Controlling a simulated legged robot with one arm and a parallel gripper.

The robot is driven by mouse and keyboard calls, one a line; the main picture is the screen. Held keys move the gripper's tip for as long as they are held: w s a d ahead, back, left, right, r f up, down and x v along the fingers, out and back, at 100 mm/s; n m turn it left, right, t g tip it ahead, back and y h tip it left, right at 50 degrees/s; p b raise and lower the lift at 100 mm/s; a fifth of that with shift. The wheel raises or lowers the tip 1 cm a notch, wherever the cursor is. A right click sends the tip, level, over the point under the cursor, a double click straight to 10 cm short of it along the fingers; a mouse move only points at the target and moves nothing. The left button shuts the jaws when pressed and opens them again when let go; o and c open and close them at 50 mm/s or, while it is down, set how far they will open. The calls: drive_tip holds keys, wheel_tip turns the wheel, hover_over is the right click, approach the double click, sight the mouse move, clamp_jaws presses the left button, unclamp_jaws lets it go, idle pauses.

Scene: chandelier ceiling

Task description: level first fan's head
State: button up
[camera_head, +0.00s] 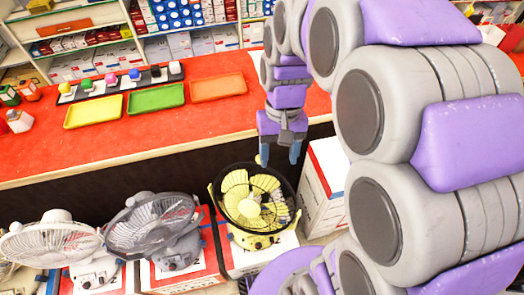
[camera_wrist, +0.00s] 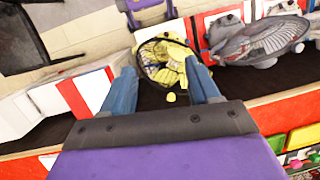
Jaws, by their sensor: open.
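The grey fan (camera_head: 152,224) is in the middle and the white fan (camera_head: 50,241) at the left, both heads also tilted upward. My gripper (camera_head: 279,154) is open and empty, above and behind the yellow fan. In the wrist view, the yellow fan (camera_wrist: 168,62) shows between and beyond my blue fingers (camera_wrist: 163,88), apart from them. The grey fan (camera_wrist: 262,42) is to its right.
The red counter (camera_head: 130,135) holds yellow, green and orange trays (camera_head: 218,86) and small coloured items. A white and red box (camera_head: 325,185) stands right of the yellow fan. Stocked shelves (camera_head: 100,60) are at the back.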

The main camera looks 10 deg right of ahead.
drive_tip(key=w+f+p, duration=0.2)
drive_tip(key=w, duration=0.8)
drive_tip(key=w+d+f+m+g+y+p, duration=0.1)
drive_tip(key=w+d+f+m+y+p, duration=0.3)
drive_tip(key=w+f, duration=0.9)
drive_tip(key=s+a+f+b, duration=0.1)
drive_tip(key=f, duration=0.3)
drive_tip(key=s+a+f+n+h+b, duration=0.1)
drive_tip(key=f+b, duration=0.1)
drive_tip(key=f, duration=0.3)
drive_tip(key=s+a+f+h+b, duration=0.1)
drive_tip(key=f, duration=0.3)
drive_tip(key=shift+s+a+f+b, duration=0.15)
drive_tip(key=shift+a+f+b, duration=0.15)
drive_tip(key=shift+b, duration=0.1)
drive_tip(key=shift+d, duration=0.1)
drive_tip(key=shift+c, duration=1.3)
clamp_jaws()
